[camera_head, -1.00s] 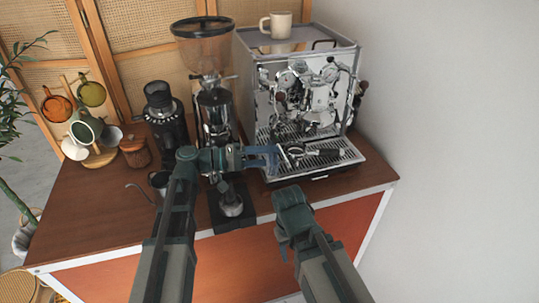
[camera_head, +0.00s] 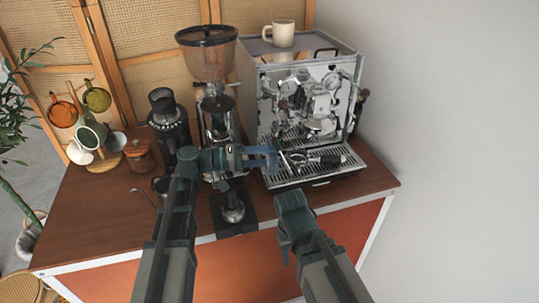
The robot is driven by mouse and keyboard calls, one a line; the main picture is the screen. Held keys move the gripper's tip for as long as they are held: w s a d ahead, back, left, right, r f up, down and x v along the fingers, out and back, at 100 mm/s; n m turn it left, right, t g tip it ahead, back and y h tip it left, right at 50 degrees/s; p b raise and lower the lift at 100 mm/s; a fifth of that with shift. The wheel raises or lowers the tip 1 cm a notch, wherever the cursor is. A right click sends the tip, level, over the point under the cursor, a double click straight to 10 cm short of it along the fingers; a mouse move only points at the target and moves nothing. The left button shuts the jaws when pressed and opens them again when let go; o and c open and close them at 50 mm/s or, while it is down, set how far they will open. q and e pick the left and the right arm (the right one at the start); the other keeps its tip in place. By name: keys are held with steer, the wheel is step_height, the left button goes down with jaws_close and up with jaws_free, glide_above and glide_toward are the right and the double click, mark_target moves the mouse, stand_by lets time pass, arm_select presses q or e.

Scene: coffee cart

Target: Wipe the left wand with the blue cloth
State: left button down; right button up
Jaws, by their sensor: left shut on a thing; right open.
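The espresso machine (camera_head: 252,78) stands at the back right of the counter with its chrome front facing me. The left wand is too small and cluttered to pick out clearly on the machine's left front. My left gripper (camera_head: 266,158) is shut at the left front edge of the drip tray. A small blue patch at its jaws looks like the blue cloth (camera_head: 262,151), mostly hidden by the fingers. I cannot tell whether it touches the wand. My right gripper (camera_head: 290,205) is open and empty, low in front of the counter's front edge.
A portafilter (camera_head: 327,160) lies on the drip tray (camera_head: 290,178). A coffee grinder (camera_head: 206,60) stands left of the machine, near my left arm. A beige mug (camera_head: 281,34) is on top of the machine. A mug tree (camera_head: 103,162) stands far left. The counter's right front is clear.

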arm_select(q)
steer(key=shift+s+d+f+b, duration=0.25)
steer(key=shift+s+f+b, duration=0.45)
steer(key=shift+s+f, duration=0.25)
steer(key=shift+w+a+r+p, duration=0.15)
steer(key=shift+w+r+p, duration=0.3)
steer(key=shift+r+p, duration=0.1)
steer(key=shift+w+a+r+p, duration=0.15)
steer(key=shift+w+r+p, duration=0.3)
steer(key=shift+r, duration=0.1)
steer(key=shift+w+a+r, duration=0.2)
steer(key=shift+w+r, duration=0.05)
steer(key=shift+w, duration=0.1)
steer(key=shift+f, duration=0.1)
